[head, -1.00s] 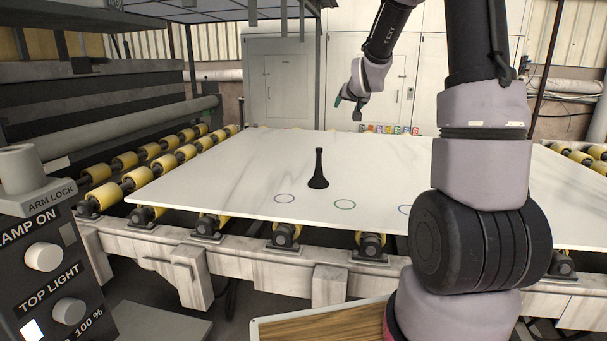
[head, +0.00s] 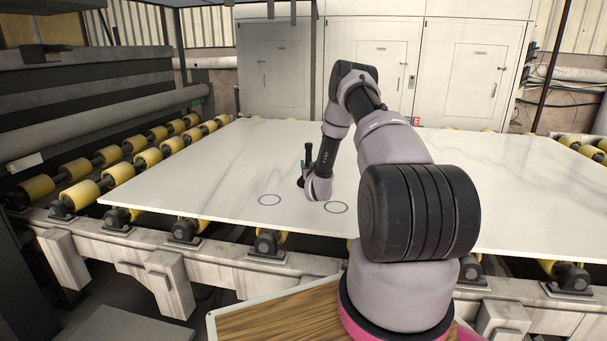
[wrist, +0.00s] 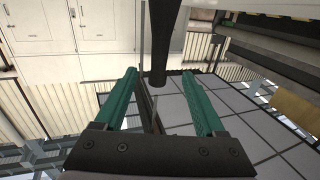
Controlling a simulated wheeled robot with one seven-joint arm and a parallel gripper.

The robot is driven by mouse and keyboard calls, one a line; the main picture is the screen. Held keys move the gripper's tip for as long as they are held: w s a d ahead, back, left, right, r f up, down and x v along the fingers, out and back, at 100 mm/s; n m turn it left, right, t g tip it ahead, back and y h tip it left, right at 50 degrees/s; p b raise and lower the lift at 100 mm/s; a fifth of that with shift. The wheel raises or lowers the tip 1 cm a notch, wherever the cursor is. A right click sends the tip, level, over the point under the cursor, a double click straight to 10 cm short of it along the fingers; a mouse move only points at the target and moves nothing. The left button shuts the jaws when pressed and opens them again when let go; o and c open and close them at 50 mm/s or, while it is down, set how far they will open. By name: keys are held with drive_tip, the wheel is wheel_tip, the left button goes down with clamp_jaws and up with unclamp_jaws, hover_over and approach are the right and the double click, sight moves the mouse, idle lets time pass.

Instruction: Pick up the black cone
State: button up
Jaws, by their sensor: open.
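The black cone (head: 308,150) stands upright on the pale stone slab (head: 185,185). In the head view its narrow top and a bit of its dark base show, and my arm and gripper hide the rest. My gripper (head: 306,167) is low over the slab, right at the cone. In the wrist view the cone (wrist: 164,40) comes in from the top edge, with its narrow end between the two green fingers of my gripper (wrist: 160,73). The fingers are open, with a gap on each side of the cone.
Two thin rings, one purple (head: 269,200) and one green (head: 336,207), are marked on the slab near its front edge. Yellow rollers (head: 147,158) run along the left. White cabinets (head: 385,75) stand behind. The slab's left part is clear.

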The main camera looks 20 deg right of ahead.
sight(309, 155)
drive_tip(key=x, duration=0.4)
drive_tip(key=shift+w+r, duration=0.1)
drive_tip(key=shift+r+x, duration=0.2)
drive_tip(key=shift+x, duration=2.75)
clamp_jaws()
